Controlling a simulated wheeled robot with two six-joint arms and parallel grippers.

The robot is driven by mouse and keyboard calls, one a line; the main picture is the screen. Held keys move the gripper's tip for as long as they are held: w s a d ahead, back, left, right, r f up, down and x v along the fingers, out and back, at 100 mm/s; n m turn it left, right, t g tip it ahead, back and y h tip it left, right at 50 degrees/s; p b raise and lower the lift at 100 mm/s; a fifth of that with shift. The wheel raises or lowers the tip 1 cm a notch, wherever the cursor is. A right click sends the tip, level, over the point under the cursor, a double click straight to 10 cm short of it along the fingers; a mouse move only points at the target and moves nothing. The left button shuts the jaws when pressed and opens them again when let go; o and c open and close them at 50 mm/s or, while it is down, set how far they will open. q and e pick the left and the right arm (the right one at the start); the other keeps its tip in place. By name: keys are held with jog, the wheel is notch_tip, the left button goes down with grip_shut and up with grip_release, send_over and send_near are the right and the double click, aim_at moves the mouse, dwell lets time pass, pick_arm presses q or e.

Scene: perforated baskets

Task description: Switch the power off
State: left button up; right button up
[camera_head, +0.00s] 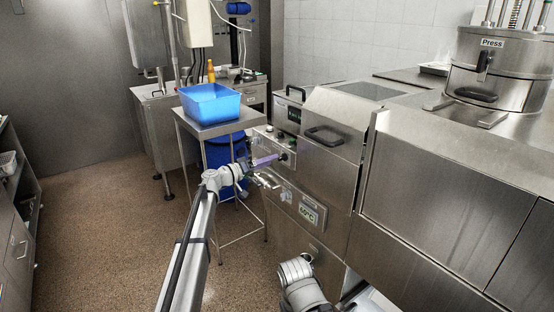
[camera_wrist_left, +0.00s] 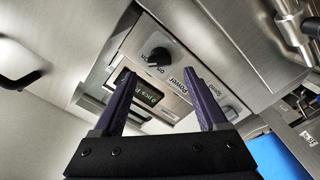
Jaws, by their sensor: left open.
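A steel machine has a control panel (camera_head: 268,143) on its left end face. In the left wrist view the panel carries a black knob (camera_wrist_left: 160,57) with on/off lettering beside it and the word Power close by. A second knob (camera_wrist_left: 230,112) sits near the word Speed. A dark display (camera_wrist_left: 145,95) shows green characters. My left gripper (camera_wrist_left: 168,98) is open and empty, its two purple fingers pointing at the panel. In the head view the left gripper (camera_head: 264,161) is just in front of the panel. Whether it touches the panel cannot be told.
A blue bin (camera_head: 210,103) stands on a small steel table (camera_head: 220,128) behind my left arm. A lower panel with a display (camera_head: 308,212) is below the gripper. A steel press (camera_head: 500,65) stands on the right. The brown floor (camera_head: 110,200) at the left is clear.

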aim_at(282, 158)
pick_arm(q)
jog(key=x, duration=0.4)
jog(key=shift+d, duration=0.2)
jog(key=shift+c, duration=0.2)
grip_shut()
